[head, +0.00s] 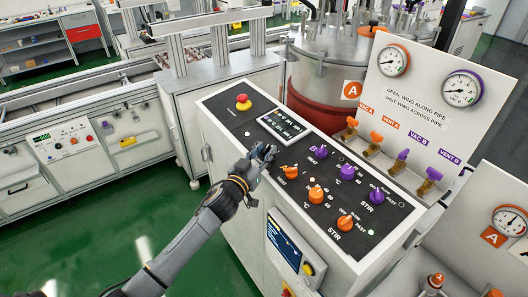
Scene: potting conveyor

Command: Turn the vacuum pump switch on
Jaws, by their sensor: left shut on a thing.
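My left gripper (264,153) reaches in from the lower left to the black control panel (240,122) on top of the white cabinet. Its fingers are shut on a small part at the panel's front edge, below the small display. This part appears to be the vacuum pump switch, but the fingers hide it, so its position cannot be told. An orange knob (290,172) sits just right of the fingers. My right gripper is not in view.
Several orange and purple knobs, including a purple one (320,152), stand close by on the panel. A red emergency button (243,102) is farther left. A gauge board (425,105) with valves (375,140) rises behind. Green floor (90,235) is clear at left.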

